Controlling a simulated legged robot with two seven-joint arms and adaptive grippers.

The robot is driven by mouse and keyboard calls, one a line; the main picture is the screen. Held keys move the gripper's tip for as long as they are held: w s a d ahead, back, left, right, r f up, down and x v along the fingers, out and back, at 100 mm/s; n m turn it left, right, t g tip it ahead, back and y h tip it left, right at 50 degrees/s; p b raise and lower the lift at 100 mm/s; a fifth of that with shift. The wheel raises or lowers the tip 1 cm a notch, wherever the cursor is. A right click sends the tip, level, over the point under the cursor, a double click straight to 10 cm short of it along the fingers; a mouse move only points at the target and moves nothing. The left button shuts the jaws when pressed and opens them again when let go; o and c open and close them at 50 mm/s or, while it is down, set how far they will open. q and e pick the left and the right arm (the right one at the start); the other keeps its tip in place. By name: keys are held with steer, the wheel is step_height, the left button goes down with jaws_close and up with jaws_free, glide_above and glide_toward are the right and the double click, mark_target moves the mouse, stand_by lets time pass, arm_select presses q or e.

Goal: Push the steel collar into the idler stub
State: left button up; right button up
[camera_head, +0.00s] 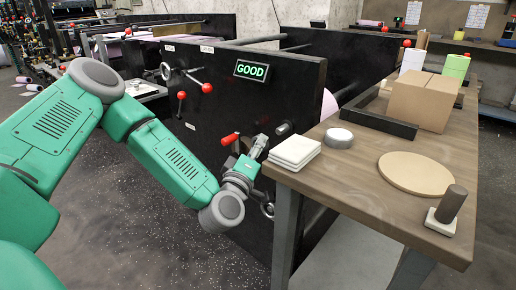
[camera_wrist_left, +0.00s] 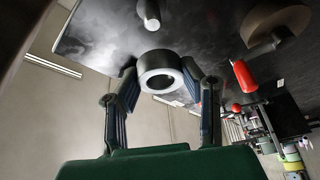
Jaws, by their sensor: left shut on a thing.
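The steel collar (camera_wrist_left: 160,72) is a grey ring held between the two fingers of my left gripper (camera_wrist_left: 161,88) in the left wrist view. Its open hole faces the camera. In the head view my left gripper (camera_head: 259,147) is close to the black side panel, and its fingers largely hide the collar. A short dark stub (camera_head: 283,129) sticks out of the panel just right of the gripper. The collar looks apart from this stub. In the wrist view a round-ended peg (camera_wrist_left: 150,12) shows beyond the collar; I cannot tell if it is the same stub. My right gripper is out of view.
The black panel (camera_head: 225,105) carries a GOOD sign (camera_head: 251,71) and red-tipped levers. A red handle (camera_head: 230,139) is close left of my gripper. The wooden bench (camera_head: 345,185) stands right, with white pads (camera_head: 294,152), a grey puck (camera_head: 339,138) and a box (camera_head: 422,100).

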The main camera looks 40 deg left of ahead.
mark_target(279, 133)
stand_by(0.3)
arm_select(q)
steer(key=shift+w+d+b, duration=0.2)
steer(key=shift+w+b, duration=0.3)
steer(key=shift+w, duration=2.3)
steer(key=shift+r, duration=0.15)
steer(key=shift+w+d, duration=0.1)
steer(key=shift+w, duration=0.2)
steer(key=shift+w, duration=0.3)
steer(key=shift+w, duration=0.2)
steer(key=shift+w, duration=0.4)
steer(key=shift+w, duration=0.3)
